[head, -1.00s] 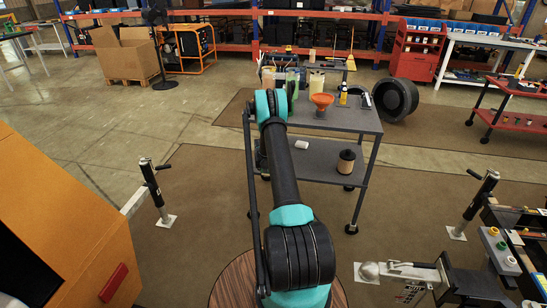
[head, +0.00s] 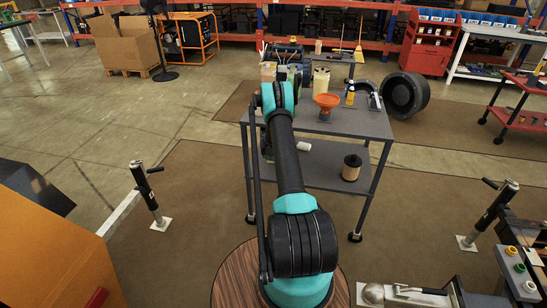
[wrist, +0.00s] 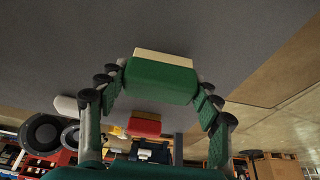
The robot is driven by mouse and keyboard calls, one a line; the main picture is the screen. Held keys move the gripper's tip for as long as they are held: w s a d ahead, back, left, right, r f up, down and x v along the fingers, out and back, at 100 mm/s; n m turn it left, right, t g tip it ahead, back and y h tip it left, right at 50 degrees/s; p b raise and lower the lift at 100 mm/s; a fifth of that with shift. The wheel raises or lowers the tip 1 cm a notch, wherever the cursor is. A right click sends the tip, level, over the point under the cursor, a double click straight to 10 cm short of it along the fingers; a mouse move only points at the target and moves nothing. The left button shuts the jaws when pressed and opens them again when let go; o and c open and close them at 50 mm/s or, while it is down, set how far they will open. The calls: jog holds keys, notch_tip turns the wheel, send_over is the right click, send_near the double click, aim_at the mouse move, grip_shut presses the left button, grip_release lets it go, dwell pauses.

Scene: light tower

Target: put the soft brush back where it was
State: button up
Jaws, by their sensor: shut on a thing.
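In the wrist view, my gripper (wrist: 160,84) has its two black-tipped fingers on either side of a green block with a cream strip along one edge. This looks like the soft brush (wrist: 163,80), and the gripper is shut on it. A wide grey surface, seemingly the cart top (wrist: 215,30), lies beyond the brush; I cannot tell whether they touch. In the head view, the grey cart (head: 365,122) stands ahead, and my arm hides the gripper and brush.
On the cart stand an orange funnel (head: 327,104), a pale container (head: 321,80) and a small yellow bottle (head: 350,96). Its lower shelf holds a dark-lidded canister (head: 351,168). A black wheel (head: 404,93) is behind right. Jack stands flank the floor; an orange cabinet (head: 50,260) is near left.

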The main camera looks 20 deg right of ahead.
jog(key=shift+s+a+f, duration=0.1)
jog(key=shift+s+f, duration=0.05)
jog(key=shift+f, duration=0.3)
jog(key=shift+f, duration=0.1)
jog(key=o, duration=1)
